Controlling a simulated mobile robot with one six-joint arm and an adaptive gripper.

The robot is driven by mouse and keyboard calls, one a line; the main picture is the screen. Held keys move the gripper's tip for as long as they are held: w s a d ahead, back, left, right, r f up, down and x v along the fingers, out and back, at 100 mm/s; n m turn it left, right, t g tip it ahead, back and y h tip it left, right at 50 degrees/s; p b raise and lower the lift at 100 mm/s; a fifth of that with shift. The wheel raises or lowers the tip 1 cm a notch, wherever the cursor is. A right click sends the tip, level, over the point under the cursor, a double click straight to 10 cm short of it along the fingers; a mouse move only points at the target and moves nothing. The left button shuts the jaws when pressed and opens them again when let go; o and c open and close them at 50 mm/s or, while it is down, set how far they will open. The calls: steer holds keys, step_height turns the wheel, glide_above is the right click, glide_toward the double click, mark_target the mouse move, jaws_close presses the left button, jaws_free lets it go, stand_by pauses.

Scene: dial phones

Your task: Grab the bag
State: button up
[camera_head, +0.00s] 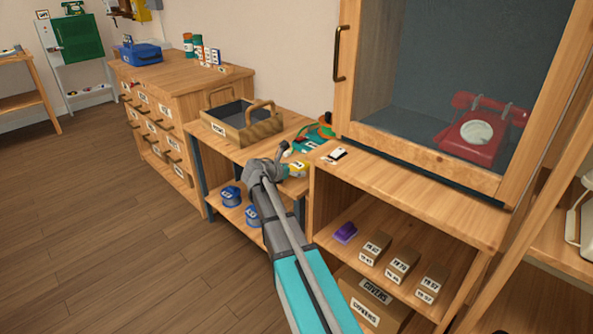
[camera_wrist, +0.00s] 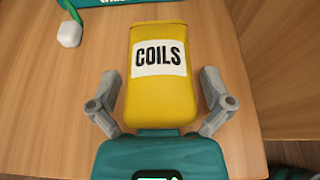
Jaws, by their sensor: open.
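The bag is yellow with a white label reading COILS. In the wrist view the bag (camera_wrist: 160,95) lies on the wooden table top, between the two grey fingers of my gripper (camera_wrist: 160,105). The fingers are spread, with a gap visible on both sides of the bag. In the head view only part of the yellow bag (camera_head: 298,170) shows, beside my gripper (camera_head: 284,160), near the front edge of the low table. The arm hides some of the table around it.
A wooden tray (camera_head: 228,117) with handles stands on the same table (camera_head: 222,150), left of the bag. A teal object (camera_head: 308,144) lies behind the bag. A tall wooden cabinet (camera_head: 344,75) with a red phone (camera_head: 474,135) rises at the right. Open floor lies at the left.

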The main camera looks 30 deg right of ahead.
mark_target(302, 161)
stand_by(0.3)
steer(key=c, duration=1)
steer(key=shift+r, duration=0.15)
step_height(302, 161, up, 3)
steer(key=p, duration=0.3)
steer(key=s+a+r+p, duration=0.2)
steer(key=a+r+p, duration=0.1)
steer(key=s+a+r+p, duration=0.3)
steer(key=a, duration=0.1)
steer(key=s+a+r+p, duration=0.3)
steer(key=a+p, duration=0.1)
steer(key=shift+a+r, duration=0.25)
steer(key=shift+r, duration=0.1)
